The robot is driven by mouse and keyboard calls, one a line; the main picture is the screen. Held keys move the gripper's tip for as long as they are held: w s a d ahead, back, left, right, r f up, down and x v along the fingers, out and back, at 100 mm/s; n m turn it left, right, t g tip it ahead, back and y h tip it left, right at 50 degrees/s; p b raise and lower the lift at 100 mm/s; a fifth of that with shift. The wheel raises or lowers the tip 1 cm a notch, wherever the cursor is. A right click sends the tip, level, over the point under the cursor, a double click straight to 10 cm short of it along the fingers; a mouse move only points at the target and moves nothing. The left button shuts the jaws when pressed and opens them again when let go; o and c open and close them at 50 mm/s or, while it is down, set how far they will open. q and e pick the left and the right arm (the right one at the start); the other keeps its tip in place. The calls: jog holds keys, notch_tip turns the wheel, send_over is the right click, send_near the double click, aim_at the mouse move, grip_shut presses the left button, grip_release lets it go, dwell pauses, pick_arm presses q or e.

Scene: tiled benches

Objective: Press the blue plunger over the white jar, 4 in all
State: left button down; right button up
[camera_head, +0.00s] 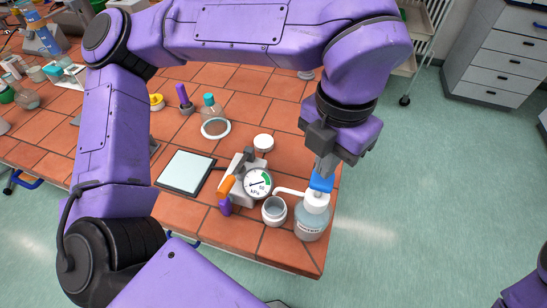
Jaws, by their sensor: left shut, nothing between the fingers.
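The blue plunger (320,184) is the top of a pump bottle (312,224) at the front right corner of the tiled bench. Its white spout points left, over the open white jar (274,211). The jar stands upright just left of the bottle; its contents cannot be made out. My left gripper (324,172) is shut and empty, pointing down with its fingertips right at the plunger's top. I cannot tell whether they touch it or whether it is pushed down. My right gripper is out of view.
A pressure gauge (258,183) on a grey block stands left of the jar, with a white lid (263,142) behind it. A dark-framed plate (186,172) lies further left. Several flasks stand at the far left. The bench edge is close to the bottle's right.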

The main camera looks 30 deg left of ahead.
pick_arm(q)
jog(key=shift+f+b, duration=1.7)
jog(key=shift+f, duration=0.75)
jog(key=shift+r, duration=0.15)
notch_tip(320, 180, up, 5)
jog(key=p, duration=0.4)
jog(key=shift+p, duration=0.35)
jog(key=shift+f, duration=0.3)
